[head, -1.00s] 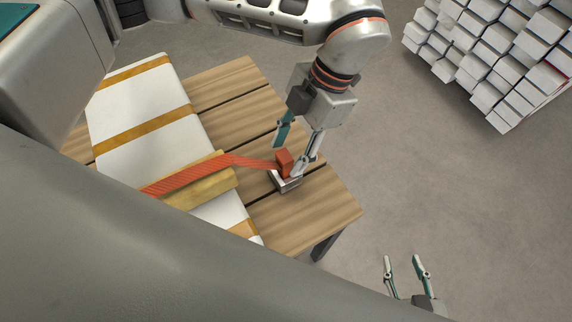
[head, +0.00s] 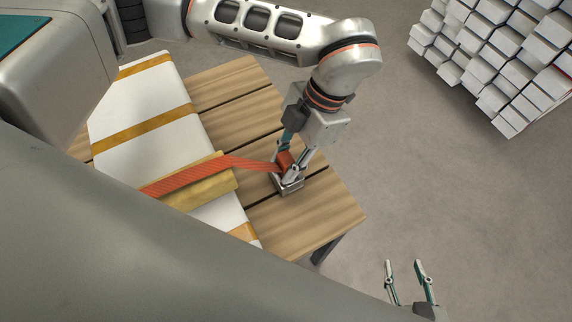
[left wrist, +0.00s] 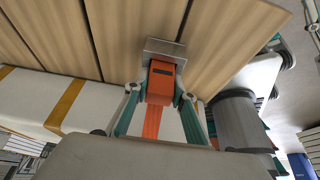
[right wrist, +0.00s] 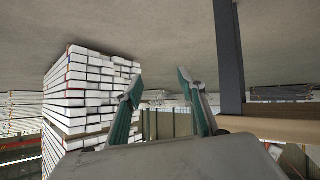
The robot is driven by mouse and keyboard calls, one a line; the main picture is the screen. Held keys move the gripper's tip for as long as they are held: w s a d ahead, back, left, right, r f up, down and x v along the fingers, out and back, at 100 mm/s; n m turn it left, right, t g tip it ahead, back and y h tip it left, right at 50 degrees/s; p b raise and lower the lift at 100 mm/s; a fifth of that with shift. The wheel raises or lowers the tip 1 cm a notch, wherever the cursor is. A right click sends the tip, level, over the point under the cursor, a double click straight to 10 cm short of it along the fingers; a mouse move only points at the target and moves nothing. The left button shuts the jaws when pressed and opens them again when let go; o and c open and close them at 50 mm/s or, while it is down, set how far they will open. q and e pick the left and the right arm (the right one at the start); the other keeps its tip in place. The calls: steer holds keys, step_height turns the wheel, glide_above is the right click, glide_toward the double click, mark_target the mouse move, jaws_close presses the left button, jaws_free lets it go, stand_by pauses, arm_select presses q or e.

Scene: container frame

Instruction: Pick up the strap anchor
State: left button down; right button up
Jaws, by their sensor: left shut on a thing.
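The strap anchor (head: 286,161) is an orange block at the end of an orange strap (head: 215,172). It sits at a grey metal bracket (head: 291,187) on the wooden table. In the left wrist view the anchor (left wrist: 162,82) is between the fingers, with the bracket (left wrist: 160,50) just beyond it. My left gripper (head: 288,170) is shut on the anchor, its fingers on either side. The fingers partly hide the anchor in the head view. My right gripper (head: 405,268) is open and empty, out past the table's front right; its fingers (right wrist: 160,80) stand apart in the right wrist view.
A long white package (head: 145,105) with tan bands lies on the slatted table (head: 330,215). The strap crosses a yellowish block (head: 205,190) on it. Stacked white bars (head: 490,60) stand at the back right. Floor right of the table is clear.

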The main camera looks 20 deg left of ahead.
arm_select(q)
steer(key=shift+r, duration=0.1)
steer(key=shift+r, duration=0.25)
step_height(320, 180, up, 19)
steer(key=p, duration=0.4)
steer(key=shift+r, duration=0.2)
arm_select(e)
steer(key=shift+s+d, duration=0.55)
steer(key=shift+s, duration=0.05)
